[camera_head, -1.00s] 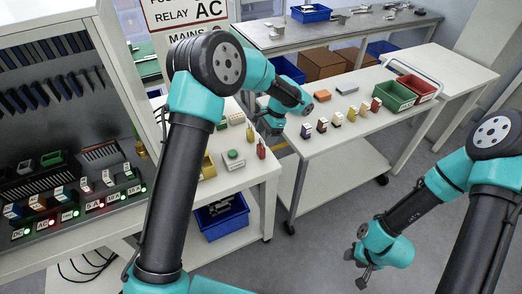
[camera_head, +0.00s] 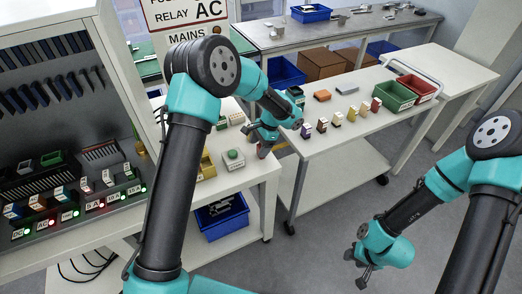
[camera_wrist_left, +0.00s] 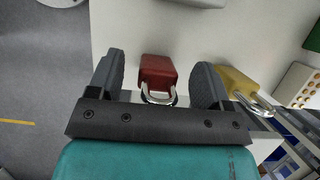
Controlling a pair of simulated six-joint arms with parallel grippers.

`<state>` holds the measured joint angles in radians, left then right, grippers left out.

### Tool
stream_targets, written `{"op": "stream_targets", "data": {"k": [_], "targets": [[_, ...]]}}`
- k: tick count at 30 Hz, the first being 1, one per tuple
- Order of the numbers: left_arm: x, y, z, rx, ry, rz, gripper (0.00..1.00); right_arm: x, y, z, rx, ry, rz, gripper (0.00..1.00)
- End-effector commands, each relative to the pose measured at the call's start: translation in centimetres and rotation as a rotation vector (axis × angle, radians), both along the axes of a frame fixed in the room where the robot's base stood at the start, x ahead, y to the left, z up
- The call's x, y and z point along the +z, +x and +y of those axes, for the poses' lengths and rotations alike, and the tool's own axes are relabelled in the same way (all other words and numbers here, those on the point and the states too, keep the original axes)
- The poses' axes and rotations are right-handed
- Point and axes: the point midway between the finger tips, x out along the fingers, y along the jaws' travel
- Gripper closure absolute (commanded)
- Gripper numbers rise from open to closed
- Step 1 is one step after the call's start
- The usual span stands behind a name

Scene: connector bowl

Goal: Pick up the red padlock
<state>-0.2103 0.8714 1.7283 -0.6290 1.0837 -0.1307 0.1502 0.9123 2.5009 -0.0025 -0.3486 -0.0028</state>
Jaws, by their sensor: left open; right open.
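The red padlock (camera_wrist_left: 158,69) lies on the white bench top, its metal shackle toward my wrist. In the left wrist view it is between the two fingers of my left gripper (camera_wrist_left: 157,78), with a gap on each side. The left gripper is open and, in the head view, hangs over the right part of the bench (camera_head: 259,139), largely hiding the padlock. My right gripper (camera_head: 356,266) is open and empty over the floor at the lower right.
A yellow padlock (camera_wrist_left: 236,81) lies just right of the gripper's right finger. A white cart (camera_head: 345,143) with small coloured blocks and bins stands to the right. A blue bin (camera_head: 222,217) is below.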

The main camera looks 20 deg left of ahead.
Motion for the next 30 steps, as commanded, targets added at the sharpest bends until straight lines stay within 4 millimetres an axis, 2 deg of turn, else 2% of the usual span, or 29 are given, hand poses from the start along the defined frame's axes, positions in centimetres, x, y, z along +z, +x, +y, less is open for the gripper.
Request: {"op": "stream_targets", "data": {"k": [9,26,30], "targets": [[0.03,0.01,-0.03,0.000,0.000,0.000,0.28,0.00,0.00,0.00,0.000,0.000,0.000,0.57],[0.04,0.02,-0.03,0.000,0.000,0.000,0.80,0.00,0.00,0.00,0.000,0.000,0.000,0.57],[0.05,0.02,-0.04,0.000,0.000,0.000,0.83,0.00,0.00,0.00,0.000,0.000,0.000,0.57]]}}
